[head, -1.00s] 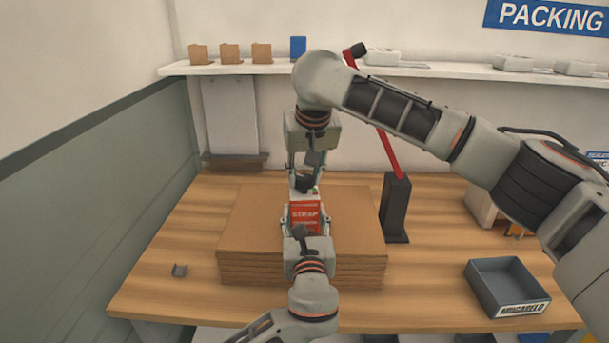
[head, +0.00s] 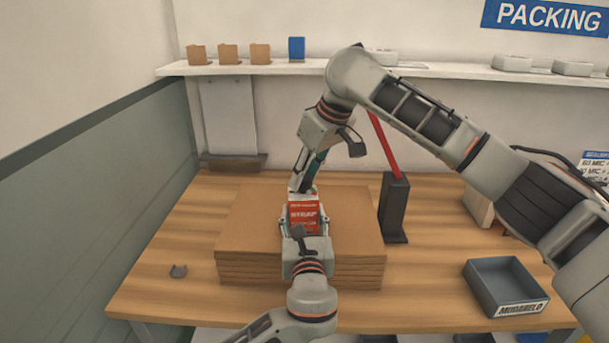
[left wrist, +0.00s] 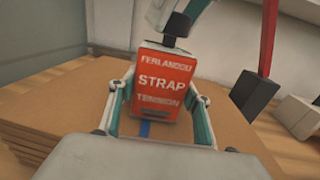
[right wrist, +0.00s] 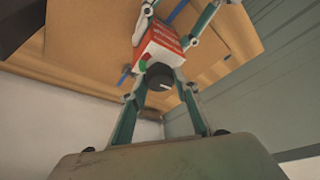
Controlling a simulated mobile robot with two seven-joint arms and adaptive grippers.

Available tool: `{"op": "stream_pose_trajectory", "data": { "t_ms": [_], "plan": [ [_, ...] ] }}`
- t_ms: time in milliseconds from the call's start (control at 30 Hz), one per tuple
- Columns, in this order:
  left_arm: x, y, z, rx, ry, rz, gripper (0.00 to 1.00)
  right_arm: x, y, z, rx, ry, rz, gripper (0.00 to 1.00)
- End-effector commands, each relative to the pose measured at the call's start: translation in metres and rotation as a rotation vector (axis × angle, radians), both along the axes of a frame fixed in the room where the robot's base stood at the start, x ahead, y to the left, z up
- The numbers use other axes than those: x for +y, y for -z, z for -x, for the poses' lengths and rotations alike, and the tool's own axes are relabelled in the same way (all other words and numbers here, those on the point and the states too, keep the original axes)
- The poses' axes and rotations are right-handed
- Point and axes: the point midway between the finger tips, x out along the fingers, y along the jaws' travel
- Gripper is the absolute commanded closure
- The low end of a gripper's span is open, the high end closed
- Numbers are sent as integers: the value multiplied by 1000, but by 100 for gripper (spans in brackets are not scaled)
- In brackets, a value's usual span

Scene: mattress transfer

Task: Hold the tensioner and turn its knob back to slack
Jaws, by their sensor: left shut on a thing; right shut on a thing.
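The tensioner (head: 305,216) is a red box lettered STRAP, standing on the cardboard stack; it also shows in the left wrist view (left wrist: 163,80). My left gripper (head: 304,222) is shut on its sides, one finger on each side. The dark round knob (right wrist: 159,78) with a pale index mark sits on the tensioner's top, beside a small green patch; it shows in the left wrist view too (left wrist: 175,43). My right gripper (head: 304,182) comes down from above, tilted, its fingers shut on the knob.
A blue strap (left wrist: 145,129) runs over the cardboard stack (head: 245,235). A black stand with a red lever (head: 395,205) stands close to the right of the stack. A grey tray (head: 505,285) lies at the front right, and a small grey clip (head: 178,270) at the left.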

Motion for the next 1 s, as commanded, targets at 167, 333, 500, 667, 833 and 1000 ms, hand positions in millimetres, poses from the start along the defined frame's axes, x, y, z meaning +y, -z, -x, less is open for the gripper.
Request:
{"op": "stream_pose_trajectory", "data": {
  "t_ms": [167,333,500,667,833,1000],
  "plan": [
    [1,-1,0,-2,-2,1,98,-2,0,-1,-2,-20,1,92],
    [1,-1,0,-2,-2,1,98,-2,0,-1,-2,-23,1,92],
    [1,-1,0,-2,-2,1,98,-2,0,-1,-3,-23,2,92],
    [1,-1,0,-2,-2,1,98,-1,0,-1,-2,-22,1,54],
    [1,-1,0,-2,-2,0,98,-1,0,-1,-1,-22,0,54],
    [1,-1,0,-2,-2,0,98,-2,-4,0,-2,-22,-1,54]
  ]
}}
